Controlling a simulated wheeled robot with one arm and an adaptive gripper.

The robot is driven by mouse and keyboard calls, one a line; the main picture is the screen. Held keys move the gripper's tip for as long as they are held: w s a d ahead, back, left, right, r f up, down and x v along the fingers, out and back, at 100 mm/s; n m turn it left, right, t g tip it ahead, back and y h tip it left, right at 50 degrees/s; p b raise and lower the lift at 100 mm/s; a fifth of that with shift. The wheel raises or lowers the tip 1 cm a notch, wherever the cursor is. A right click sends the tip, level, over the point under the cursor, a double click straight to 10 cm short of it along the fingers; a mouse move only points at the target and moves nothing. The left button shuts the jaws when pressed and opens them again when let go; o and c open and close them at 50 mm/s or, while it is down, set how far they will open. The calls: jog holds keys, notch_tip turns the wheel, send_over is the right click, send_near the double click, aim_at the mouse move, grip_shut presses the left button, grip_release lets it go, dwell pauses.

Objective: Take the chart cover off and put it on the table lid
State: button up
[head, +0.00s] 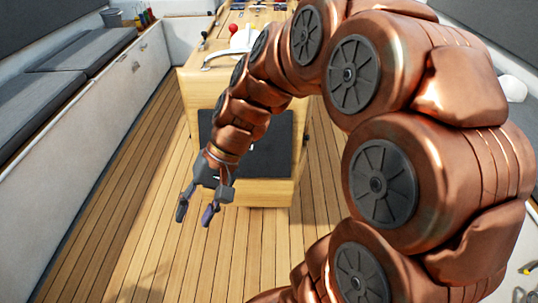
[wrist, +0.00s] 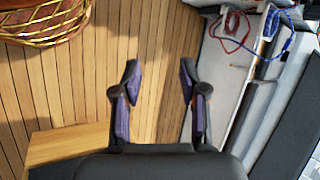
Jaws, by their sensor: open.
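My gripper (head: 195,214) is open and empty, with its fingers pointing down above the plank floor in front of the wooden table. It also shows open in the wrist view (wrist: 160,82), with floor planks between its fingers. The wooden table (head: 188,100) stands in the middle of the cockpit, partly hidden by my arm. A dark flat panel (head: 270,155) shows on its near side, behind my gripper. I cannot tell for sure whether this is the chart cover. The table lid is not clearly distinguishable; my arm hides much of the top.
A white rounded object (head: 243,40) and a red ball (head: 233,28) show at the table's far part. A bench with dark cushions (head: 85,52) runs along the left. A basket (wrist: 45,25) and red rope (wrist: 233,32) show in the wrist view. The left floor is clear.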

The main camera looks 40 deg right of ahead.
jog(key=w+d+f+m+t+y+b, duration=0.25)
jog(key=w+d+f+t+b, duration=0.2)
jog(key=w+d, duration=0.25)
jog(key=w+d+f+m+t+y+b, duration=0.1)
jog(key=w+d+f+m+t+b, duration=0.25)
jog(key=w+d+b, duration=0.35)
jog(key=w+d+f+m+t+h+b, duration=0.1)
jog(key=d+m+t+b, duration=0.1)
jog(key=d, duration=0.4)
jog(key=w+d+f+m+t+h+b, duration=0.1)
jog(key=w+d+m+t, duration=0.1)
jog(key=d, duration=0.5)
jog(key=w+d+f+m+t+h+b, duration=0.1)
jog(key=d+f+m+t+b, duration=0.15)
jog(key=d, duration=0.35)
send_over(249, 151)
jog(key=shift+w+f+g, duration=0.1)
jog(key=shift+g, duration=0.15)
jog(key=shift+c, duration=0.2)
grip_shut()
jog(key=s+a+r, duration=0.3)
jog(key=s, duration=0.1)
jog(key=shift+a, duration=0.15)
